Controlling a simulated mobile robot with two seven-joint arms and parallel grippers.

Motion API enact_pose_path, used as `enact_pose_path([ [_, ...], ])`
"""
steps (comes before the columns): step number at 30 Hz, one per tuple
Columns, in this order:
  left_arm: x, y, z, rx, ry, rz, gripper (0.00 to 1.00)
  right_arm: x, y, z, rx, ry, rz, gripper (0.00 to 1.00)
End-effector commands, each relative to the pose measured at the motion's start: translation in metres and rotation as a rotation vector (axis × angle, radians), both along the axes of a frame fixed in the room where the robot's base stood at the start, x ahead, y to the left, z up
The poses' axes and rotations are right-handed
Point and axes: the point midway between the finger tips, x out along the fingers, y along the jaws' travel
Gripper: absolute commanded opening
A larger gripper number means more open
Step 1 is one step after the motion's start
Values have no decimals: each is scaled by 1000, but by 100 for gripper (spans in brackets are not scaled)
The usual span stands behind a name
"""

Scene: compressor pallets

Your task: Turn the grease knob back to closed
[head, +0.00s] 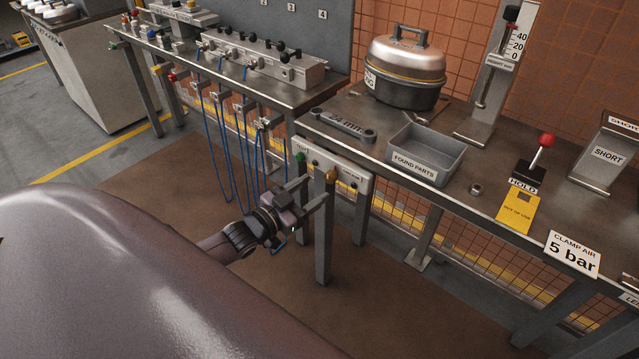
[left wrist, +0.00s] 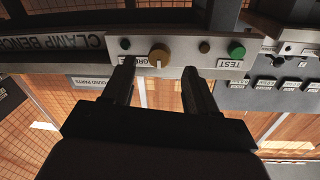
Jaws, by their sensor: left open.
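The grease knob (head: 331,175) is a small orange-brown knob on the front of a pale control panel (head: 352,180) below the bench edge. In the left wrist view, which is upside down, the knob (left wrist: 159,56) shows just beyond and between my fingertips. A label starting "GRE" is partly hidden by a finger. My left gripper (head: 316,188) is open and empty, its fingers pointing at the panel. In the wrist view its fingertips (left wrist: 158,68) lie on either side of the knob; I cannot tell whether they touch it. My right gripper is not in view.
A green button (left wrist: 237,50) labelled TEST sits on the same panel. Blue cables (head: 223,150) hang at the left. Bench legs stand close to the gripper.

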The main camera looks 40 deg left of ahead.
Motion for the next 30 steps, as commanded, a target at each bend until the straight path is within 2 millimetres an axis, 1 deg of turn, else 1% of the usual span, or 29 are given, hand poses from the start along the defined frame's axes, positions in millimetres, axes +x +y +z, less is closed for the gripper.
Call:
enact_pose_path([
  [1,-6,1,0,0,1,-1,58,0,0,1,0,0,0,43],
  [3,-12,2,-1,0,2,-1,58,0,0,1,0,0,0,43],
  [7,-17,3,0,0,1,0,58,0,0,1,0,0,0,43],
  [25,-19,2,-1,-1,3,0,58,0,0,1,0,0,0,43],
  [26,-20,0,-2,-2,9,0,58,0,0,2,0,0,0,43],
  [28,-28,-10,-9,-11,40,-2,58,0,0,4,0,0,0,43],
  [29,-34,-17,-14,-15,62,-4,58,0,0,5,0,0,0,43],
  [30,-44,-29,-22,-24,100,-5,58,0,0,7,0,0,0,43],
])
